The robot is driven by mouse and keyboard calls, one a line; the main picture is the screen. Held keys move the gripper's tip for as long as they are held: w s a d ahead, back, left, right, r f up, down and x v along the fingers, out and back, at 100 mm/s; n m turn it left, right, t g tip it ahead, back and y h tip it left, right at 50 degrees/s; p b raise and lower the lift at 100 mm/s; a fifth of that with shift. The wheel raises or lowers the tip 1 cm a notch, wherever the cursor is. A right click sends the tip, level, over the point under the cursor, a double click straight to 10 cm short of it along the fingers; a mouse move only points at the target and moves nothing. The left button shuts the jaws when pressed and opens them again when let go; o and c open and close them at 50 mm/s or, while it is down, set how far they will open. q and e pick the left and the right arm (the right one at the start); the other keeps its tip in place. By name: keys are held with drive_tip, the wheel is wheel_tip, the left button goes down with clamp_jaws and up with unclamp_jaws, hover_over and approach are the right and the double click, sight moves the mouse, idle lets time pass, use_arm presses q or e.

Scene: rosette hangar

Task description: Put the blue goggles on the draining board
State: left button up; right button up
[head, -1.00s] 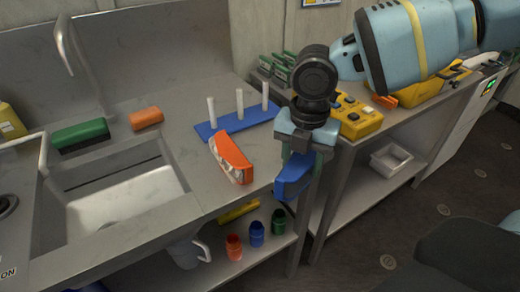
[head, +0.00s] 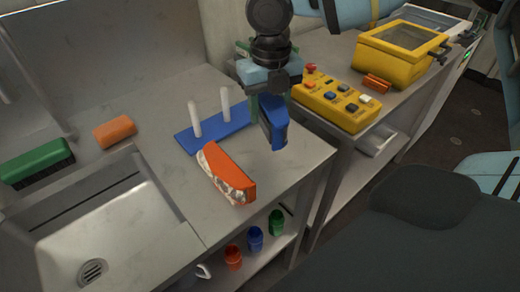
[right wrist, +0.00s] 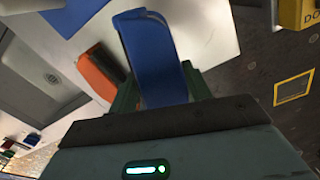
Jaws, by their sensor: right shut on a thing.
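The blue goggles (head: 272,125) are in my right gripper (head: 268,103), which is shut on them. In the head view they hang in front of the right part of the steel draining board (head: 215,225), beside the sink. They look clear of the surface, but the exact gap is hard to tell. In the right wrist view the goggles (right wrist: 155,65) stick out between the green fingers, with the pale board (right wrist: 205,25) behind them. My left gripper is not in view.
Orange goggles (head: 228,174) lie on the board near its front. A blue peg rack (head: 205,137) stands behind, partly hidden by my gripper. The sink (head: 110,235) is left. A yellow control box (head: 335,103) sits on the right-hand bench. Bare steel shows around the orange goggles.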

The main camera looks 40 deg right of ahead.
sight(269, 100)
drive_tip(key=shift+f, duration=4.5)
drive_tip(key=o, duration=1)
drive_tip(key=shift+f, duration=0.1)
wheel_tip(269, 100, up, 12)
drive_tip(key=shift+r, duration=0.15)
